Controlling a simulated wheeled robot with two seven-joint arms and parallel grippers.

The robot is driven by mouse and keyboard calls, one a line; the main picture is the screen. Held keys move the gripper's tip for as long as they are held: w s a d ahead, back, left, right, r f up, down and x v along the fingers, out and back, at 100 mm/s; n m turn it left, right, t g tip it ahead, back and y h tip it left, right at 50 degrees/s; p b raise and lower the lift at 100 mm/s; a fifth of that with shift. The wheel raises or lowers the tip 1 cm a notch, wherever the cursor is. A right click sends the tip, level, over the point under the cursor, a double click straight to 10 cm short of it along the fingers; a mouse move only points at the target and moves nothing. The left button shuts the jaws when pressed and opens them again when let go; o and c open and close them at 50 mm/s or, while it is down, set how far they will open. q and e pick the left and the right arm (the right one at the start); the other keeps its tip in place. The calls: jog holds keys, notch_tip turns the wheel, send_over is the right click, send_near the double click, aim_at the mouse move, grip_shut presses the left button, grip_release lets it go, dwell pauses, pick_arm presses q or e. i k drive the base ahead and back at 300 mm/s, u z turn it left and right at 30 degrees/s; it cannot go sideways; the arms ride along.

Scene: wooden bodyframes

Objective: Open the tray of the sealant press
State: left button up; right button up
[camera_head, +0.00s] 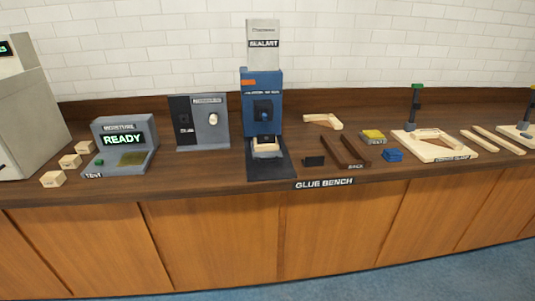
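The sealant press (262,95) stands near the middle of the bench in the head view. It is a blue upright machine with a pale box labelled SEALANT (263,44) on top. A dark nozzle part (263,111) is on its front face. Below it, a light wood-coloured block (265,146) sits in the opening. A dark flat plate (269,172) extends forward to the bench's front edge. I cannot tell how far the tray is out. Neither of my grippers is in view.
A grey device (213,130) and a READY tester (124,147) stand left of the press, with small blocks (70,161) further left. A dark rack (345,152), a blue item (393,155) and a wooden frame fixture (433,144) are to the right. The bench (215,176) has bare strips in front.

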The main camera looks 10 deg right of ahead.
aim_at(260, 152)
jog(key=u, duration=1.7)
jog(key=i, duration=1.45)
jog(key=z, duration=4.15)
